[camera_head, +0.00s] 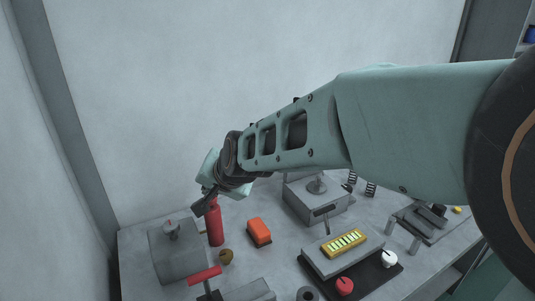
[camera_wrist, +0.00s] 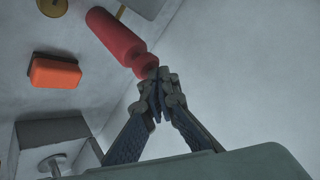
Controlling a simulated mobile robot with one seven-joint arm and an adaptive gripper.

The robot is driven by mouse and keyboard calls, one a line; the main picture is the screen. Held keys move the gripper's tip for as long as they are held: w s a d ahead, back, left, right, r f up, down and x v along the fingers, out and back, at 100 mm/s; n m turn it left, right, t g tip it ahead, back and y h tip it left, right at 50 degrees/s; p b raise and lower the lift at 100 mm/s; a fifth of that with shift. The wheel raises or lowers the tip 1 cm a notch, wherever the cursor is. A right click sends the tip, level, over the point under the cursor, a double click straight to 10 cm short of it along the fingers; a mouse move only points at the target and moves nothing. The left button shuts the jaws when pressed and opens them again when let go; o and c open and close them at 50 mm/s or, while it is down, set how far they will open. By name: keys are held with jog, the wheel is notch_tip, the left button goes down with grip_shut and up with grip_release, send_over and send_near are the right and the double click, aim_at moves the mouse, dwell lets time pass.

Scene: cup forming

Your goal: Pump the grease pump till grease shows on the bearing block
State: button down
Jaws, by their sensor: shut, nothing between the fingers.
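A red bottle-shaped cylinder (camera_head: 215,226) stands upright on the left of the table. It also shows in the wrist view (camera_wrist: 117,38). My gripper (camera_head: 207,199) is at its narrow top end, with the fingers shut and empty. In the wrist view the fingertips (camera_wrist: 156,84) are beside or touching that end; I cannot tell which. A red-handled lever (camera_head: 205,275) is at the front left, partly cut off by the frame edge. A grey block with a knob (camera_head: 173,262) stands left of the cylinder. I cannot tell for sure which things are the grease pump and the bearing block. No grease is discernible.
An orange block (camera_head: 259,232) lies right of the cylinder, and a small brass-coloured round part (camera_head: 226,257) in front. A grey box with a knob (camera_head: 318,204) stands farther right. A panel with yellow display (camera_head: 344,243) and two knobs is at the front right. A wall (camera_head: 150,110) rises behind.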

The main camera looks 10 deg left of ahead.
jog(key=shift+r+p, duration=0.6)
jog(key=shift+r, duration=0.4)
notch_tip(320, 180, up, 5)
jog(key=p, duration=0.4)
jog(key=shift+r, duration=0.1)
